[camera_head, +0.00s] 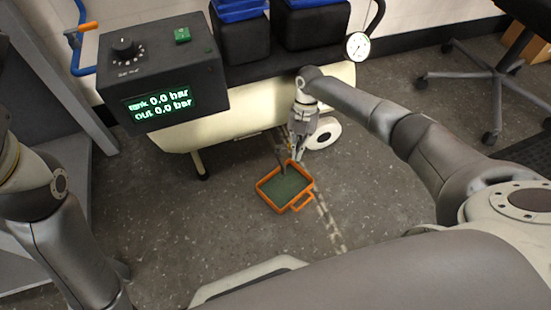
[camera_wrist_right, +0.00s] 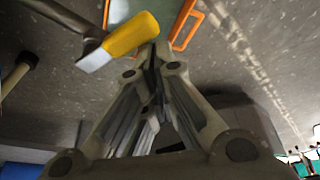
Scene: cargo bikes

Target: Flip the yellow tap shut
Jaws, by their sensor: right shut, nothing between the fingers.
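The yellow tap lever (camera_wrist_right: 130,35) shows in the right wrist view, with a pale end at its lower left and a metal pipe beside it. In the head view the tap is mostly hidden by my right gripper under the cream tank (camera_head: 240,127). My right gripper (camera_head: 297,157) points down in front of the tank's lower edge. In the wrist view its fingertips (camera_wrist_right: 153,52) are together and empty, close to the lever's right end; I cannot tell whether they touch. My left arm shows at the left, but its gripper is out of view.
An orange-rimmed tray (camera_head: 263,197) with a green inside lies on the floor below. A white wheel (camera_head: 323,133) stands right of my gripper. A control box (camera_head: 165,75) reads 0.0 bar twice. A gauge (camera_head: 357,46) is on the tank's right. Floor left of the tray is clear.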

